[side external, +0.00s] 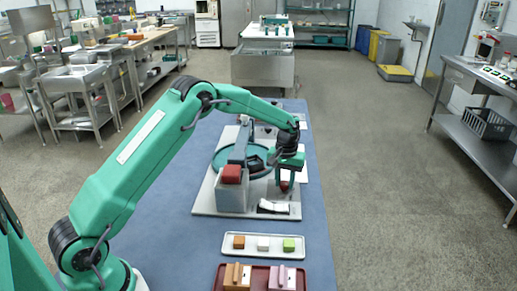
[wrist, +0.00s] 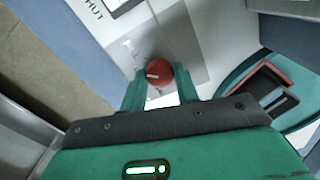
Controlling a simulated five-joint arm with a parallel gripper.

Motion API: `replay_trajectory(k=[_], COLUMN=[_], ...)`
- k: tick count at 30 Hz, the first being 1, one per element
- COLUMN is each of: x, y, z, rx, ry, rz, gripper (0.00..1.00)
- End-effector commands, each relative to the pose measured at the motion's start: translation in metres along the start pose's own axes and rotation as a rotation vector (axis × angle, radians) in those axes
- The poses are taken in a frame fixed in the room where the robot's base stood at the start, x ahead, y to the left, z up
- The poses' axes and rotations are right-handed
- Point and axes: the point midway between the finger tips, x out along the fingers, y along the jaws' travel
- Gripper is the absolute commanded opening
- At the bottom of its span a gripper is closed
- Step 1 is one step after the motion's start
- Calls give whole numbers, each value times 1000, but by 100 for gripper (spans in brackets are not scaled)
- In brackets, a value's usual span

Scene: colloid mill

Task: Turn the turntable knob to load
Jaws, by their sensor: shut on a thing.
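The red round knob (wrist: 158,73) with a white pointer mark sits on a pale grey plate in the wrist view. My gripper (wrist: 160,88) has one green finger on each side of the knob and is shut on it. In the side external view my gripper (side external: 285,188) reaches down at the right part of the machine, and a bit of the red knob (side external: 284,186) shows between the fingers. The teal round turntable (side external: 224,157) lies just left of my gripper.
A white tray (side external: 227,252) with orange, white and green cubes lies nearer. A dark red tray (side external: 261,287) holds orange and pink pieces. Blue mat (side external: 190,240) is bare at left.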

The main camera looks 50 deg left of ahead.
Motion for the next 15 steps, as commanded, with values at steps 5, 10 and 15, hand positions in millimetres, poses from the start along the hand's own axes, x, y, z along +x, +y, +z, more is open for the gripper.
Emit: replay_trajectory(k=[5,10,15], x=[-1,-2,-2], y=[0,0,0], z=[-1,-1,-1], rx=[-166,-325,-465], ry=[4,4,4], rz=[2,3,3], gripper=[8,8,8])
